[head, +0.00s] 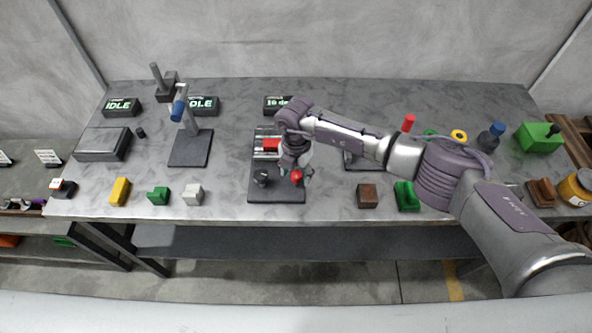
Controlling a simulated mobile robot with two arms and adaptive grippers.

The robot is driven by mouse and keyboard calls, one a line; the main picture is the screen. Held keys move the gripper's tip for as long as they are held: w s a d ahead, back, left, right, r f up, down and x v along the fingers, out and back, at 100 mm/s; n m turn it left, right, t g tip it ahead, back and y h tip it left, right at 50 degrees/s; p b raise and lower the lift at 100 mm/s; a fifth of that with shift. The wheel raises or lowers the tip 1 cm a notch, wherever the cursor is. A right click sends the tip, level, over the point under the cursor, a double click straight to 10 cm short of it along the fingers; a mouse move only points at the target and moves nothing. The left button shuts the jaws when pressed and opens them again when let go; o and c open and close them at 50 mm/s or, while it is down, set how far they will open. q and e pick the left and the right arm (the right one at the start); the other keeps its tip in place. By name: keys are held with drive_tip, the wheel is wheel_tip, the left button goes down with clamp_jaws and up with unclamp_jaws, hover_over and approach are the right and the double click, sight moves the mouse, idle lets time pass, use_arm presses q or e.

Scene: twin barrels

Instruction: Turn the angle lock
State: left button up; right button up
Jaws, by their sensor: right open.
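A dark fixture plate (276,194) lies near the middle of the table. It carries a silver and red part (268,145), a small black knob (261,178) and a red ball-shaped knob (296,176). I cannot tell for certain which of these is the angle lock. A display (278,104) behind it starts with "10 de"; my arm is over its right side. My right gripper (297,177) points down, open, at the red knob. Its fingers seem to be around or just above the knob; contact is not clear. My left gripper is out of view.
A stand with a blue-tipped arm (184,108) is to the left. My right arm covers much of the table's right half.

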clamp_jaws()
drive_tip(key=shift+f+n+b, duration=0.15)
drive_tip(key=shift+n+b, duration=0.75)
drive_tip(key=shift+b, duration=0.25)
drive_tip(key=n+b, duration=1.3)
drive_tip(key=b, duration=0.3)
drive_tip(key=shift+d+n+b, duration=0.1)
drive_tip(key=shift+n+b, duration=1.4)
drive_tip(key=shift+n, duration=0.1)
drive_tip(key=shift+r, duration=0.2)
unclamp_jaws()
